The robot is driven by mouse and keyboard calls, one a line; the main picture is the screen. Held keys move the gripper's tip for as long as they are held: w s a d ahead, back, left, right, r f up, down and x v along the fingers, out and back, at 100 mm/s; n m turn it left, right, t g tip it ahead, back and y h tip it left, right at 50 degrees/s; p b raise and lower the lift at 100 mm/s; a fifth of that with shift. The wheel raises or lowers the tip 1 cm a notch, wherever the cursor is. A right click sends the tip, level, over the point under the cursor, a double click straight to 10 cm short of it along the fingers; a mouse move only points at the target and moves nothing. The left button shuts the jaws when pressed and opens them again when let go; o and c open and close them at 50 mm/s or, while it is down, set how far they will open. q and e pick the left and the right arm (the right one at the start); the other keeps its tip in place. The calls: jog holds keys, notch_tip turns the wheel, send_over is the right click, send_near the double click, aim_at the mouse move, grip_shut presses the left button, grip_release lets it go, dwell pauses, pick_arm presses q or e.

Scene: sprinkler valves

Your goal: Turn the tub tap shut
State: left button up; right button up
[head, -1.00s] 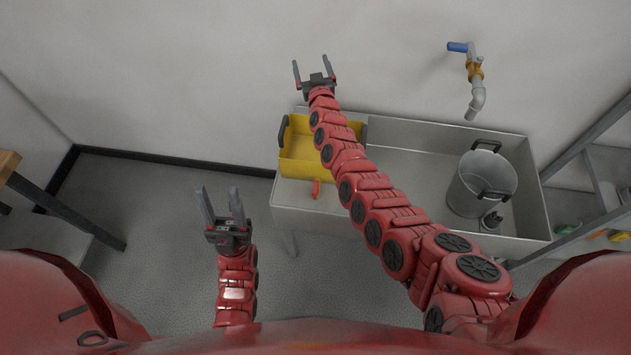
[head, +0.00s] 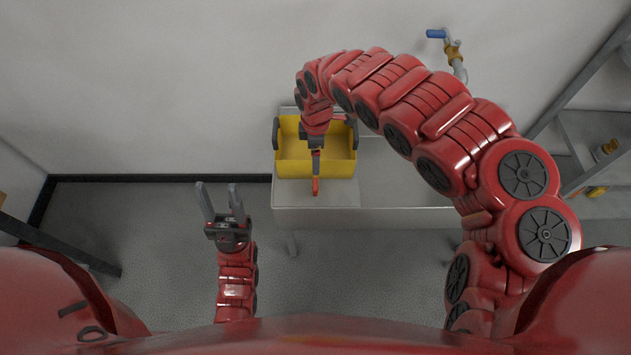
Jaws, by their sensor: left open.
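The yellow tub (head: 287,160) stands on the left part of the metal sink unit. Its small red tap (head: 315,187) sticks out at the front of the tub, toward me. My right gripper (head: 316,172) comes down over the tub from a bent arm. Its fingers show edge-on, right at the red tap. I cannot tell whether they touch it or how far apart they are. My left gripper (head: 222,203) is open and empty, left of the sink unit and away from the tub.
A wall tap with a blue handle (head: 436,34) and grey spout is on the back wall. My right arm covers much of the sink basin. A metal shelf (head: 596,135) stands at the right. Grey floor (head: 170,240) is free at the left.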

aim_at(315, 184)
jog(key=f, duration=1.4)
jog(key=shift+a, duration=0.25)
jog(key=shift+d+f, duration=0.15)
jog(key=shift+f, duration=0.75)
jog(key=c, duration=1.4)
